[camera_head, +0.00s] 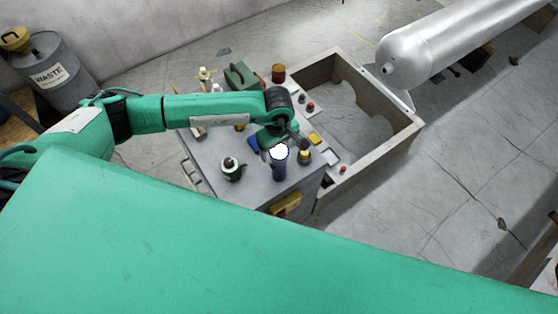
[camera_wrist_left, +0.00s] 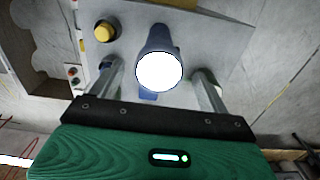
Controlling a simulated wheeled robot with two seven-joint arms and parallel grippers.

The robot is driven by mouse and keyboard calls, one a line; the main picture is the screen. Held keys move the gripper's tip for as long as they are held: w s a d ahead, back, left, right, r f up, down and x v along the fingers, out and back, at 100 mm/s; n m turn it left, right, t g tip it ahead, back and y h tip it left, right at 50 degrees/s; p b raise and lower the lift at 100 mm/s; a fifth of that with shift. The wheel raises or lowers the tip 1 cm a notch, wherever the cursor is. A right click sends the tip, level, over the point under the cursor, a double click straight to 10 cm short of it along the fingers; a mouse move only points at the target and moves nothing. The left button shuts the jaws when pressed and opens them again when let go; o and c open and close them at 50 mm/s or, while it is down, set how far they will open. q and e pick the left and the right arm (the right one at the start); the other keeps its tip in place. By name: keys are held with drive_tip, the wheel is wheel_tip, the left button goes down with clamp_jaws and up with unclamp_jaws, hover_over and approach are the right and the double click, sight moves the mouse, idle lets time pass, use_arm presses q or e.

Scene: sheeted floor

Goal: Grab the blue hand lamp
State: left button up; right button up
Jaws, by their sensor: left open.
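The blue hand lamp (camera_head: 279,170) stands upright near the front edge of a grey box-like bench, its round white face up. In the left wrist view its blue body (camera_wrist_left: 160,38) and white face (camera_wrist_left: 159,71) appear between my fingers. My left gripper (camera_head: 284,148) is open at the lamp's top, with one finger on either side in the left wrist view (camera_wrist_left: 158,78). I cannot tell whether either finger touches it. Part of the hand is behind the lamp's white face in the head view. My right gripper is not in view.
A dark green-and-white pot (camera_head: 232,170) stands left of the lamp, and a yellow-topped item (camera_head: 304,157) stands close on its right. A green box (camera_head: 240,76) and a red can (camera_head: 278,73) are farther back. An open frame (camera_head: 408,128) and a silver cylinder (camera_head: 450,42) are right.

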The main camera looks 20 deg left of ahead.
sight(279, 151)
use_arm(q)
wheel_tip(279, 151, down, 3)
drive_tip(key=shift+d+p, duration=0.15)
drive_tip(key=shift+p, duration=0.65)
drive_tip(key=shift+f, duration=0.5)
drive_tip(key=c, duration=1.4)
drive_tip(key=shift+c, duration=0.3)
drive_tip(key=shift+r, duration=0.2)
